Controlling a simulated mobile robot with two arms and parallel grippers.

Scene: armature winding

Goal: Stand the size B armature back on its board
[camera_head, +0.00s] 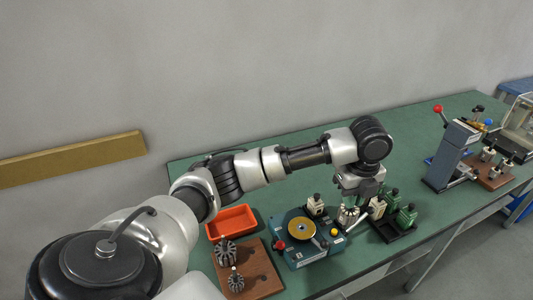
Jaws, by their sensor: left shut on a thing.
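My left arm reaches across the table, and its gripper (352,206) points down at the right side of a blue machine. The gripper is shut on a grey metal armature (348,217), small and partly hidden in this view; its size mark cannot be read. The brown armature board (262,288) lies at the table's near left, well apart from the gripper. Two dark, finned armatures, a larger one (225,252) and a smaller one (236,282), stand on its left part. Dark round spots show on its right part. My right gripper is not in view.
The blue machine (290,258) with a yellow disc (301,228) and a red knob stands between board and gripper. An orange tray (232,222) lies behind the board. A black tray (392,232) with green blocks is right of the gripper. A lever press (450,155) stands farther right.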

